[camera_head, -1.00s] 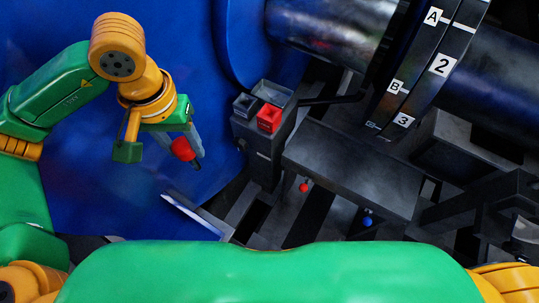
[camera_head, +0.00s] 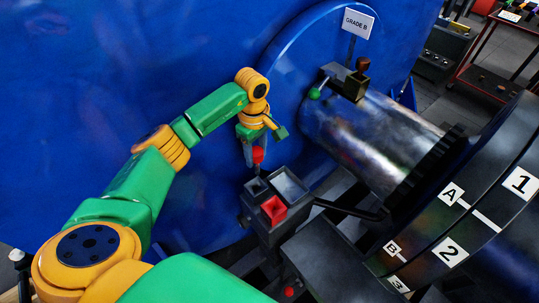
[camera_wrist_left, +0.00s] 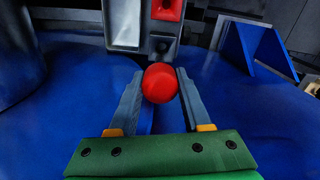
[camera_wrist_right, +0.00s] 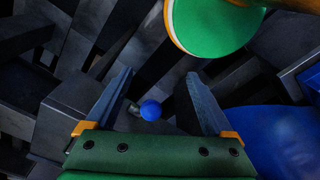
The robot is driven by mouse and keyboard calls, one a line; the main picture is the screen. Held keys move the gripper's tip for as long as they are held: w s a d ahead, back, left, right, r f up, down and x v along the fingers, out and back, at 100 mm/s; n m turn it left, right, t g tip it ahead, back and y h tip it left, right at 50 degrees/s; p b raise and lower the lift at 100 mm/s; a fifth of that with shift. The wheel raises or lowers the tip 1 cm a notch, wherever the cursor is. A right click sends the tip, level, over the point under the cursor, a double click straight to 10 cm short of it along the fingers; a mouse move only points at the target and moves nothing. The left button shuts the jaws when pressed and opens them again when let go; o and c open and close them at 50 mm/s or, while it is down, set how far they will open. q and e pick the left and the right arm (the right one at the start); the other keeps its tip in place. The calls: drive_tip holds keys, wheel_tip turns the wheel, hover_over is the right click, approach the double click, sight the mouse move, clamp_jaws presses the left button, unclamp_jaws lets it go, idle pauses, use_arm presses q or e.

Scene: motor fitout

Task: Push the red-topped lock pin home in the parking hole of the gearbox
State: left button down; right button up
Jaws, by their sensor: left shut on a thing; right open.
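My left gripper (camera_head: 256,158) is shut on the red-topped lock pin (camera_head: 258,154). In the left wrist view the pin's round red top (camera_wrist_left: 160,83) sits between the two fingers; its shank is hidden there. In the head view the pin is just behind a dark stand with small trays (camera_head: 252,216), close to its small grey compartment (camera_head: 257,187). I cannot tell whether pin and stand touch. No parking hole can be made out for certain. My right gripper (camera_wrist_right: 158,75) is open, with a blue ball-topped piece (camera_wrist_right: 150,110) showing between its fingers, apart from both.
The stand holds a red tray (camera_head: 273,209) and a larger grey tray (camera_head: 289,185). A metal shaft (camera_head: 365,130) and a big numbered ring (camera_head: 480,210) fill the right. A box with a green-knobbed lever (camera_head: 345,82) stands on the shaft below a GRADE B sign (camera_head: 358,22).

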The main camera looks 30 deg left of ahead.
use_arm(q)
drive_tip(key=shift+w+a+f+n, duration=0.1)
drive_tip(key=shift+w+f+n, duration=0.1)
drive_tip(key=shift+w+n, duration=0.1)
drive_tip(key=shift+a, duration=0.1)
drive_tip(key=shift+s+a+r, duration=0.1)
drive_tip(key=shift+s+a, duration=0.3)
drive_tip(key=shift+s, duration=0.3)
drive_tip(key=shift+w+d+f+b, duration=0.1)
drive_tip(key=shift+w+f+b, duration=0.05)
drive_tip(key=shift+f+b, duration=0.4)
wheel_tip(320, 180, down, 5)
drive_tip(key=b, duration=0.4)
drive_tip(key=shift+w, duration=0.1)
use_arm(e)
wheel_tip(320, 180, down, 5)
drive_tip(key=shift+s+a+r, duration=0.1)
drive_tip(key=shift+s, duration=0.05)
use_arm(q)
drive_tip(key=shift+r, duration=0.1)
drive_tip(key=shift+d+b, duration=0.1)
drive_tip(key=shift+b, duration=0.2)
use_arm(e)
drive_tip(key=shift+f, duration=0.25)
use_arm(q)
drive_tip(key=shift+f+b, duration=2.75)
drive_tip(key=shift+f, duration=0.3)
use_arm(e)
drive_tip(key=shift+f, duration=2.7)
